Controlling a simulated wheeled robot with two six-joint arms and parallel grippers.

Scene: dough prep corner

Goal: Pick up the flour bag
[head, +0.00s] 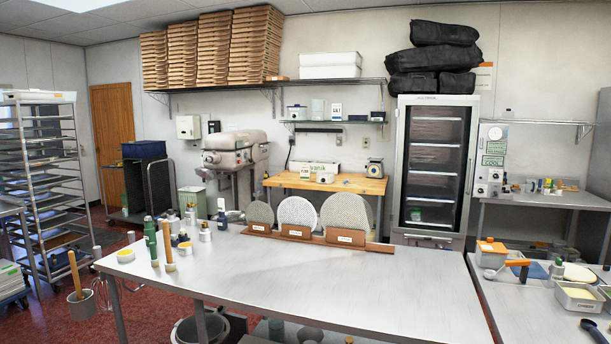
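I cannot make out a flour bag with certainty in the head view. A pale item with dark lettering (320,168) stands at the back of the wooden-topped table (340,185); I cannot tell whether it is a bag, a box or a sign. Small containers, one of them a white labelled one (336,111), stand on the small wall shelf (350,122). Neither of my grippers is in view.
A long steel table (350,290) fills the foreground, with bottles at its left and round screens (297,212) in a rack at its back. A side counter (510,295) with tubs stands right. A glass-door cabinet (434,165) stands behind. Red floor (70,325) shows left.

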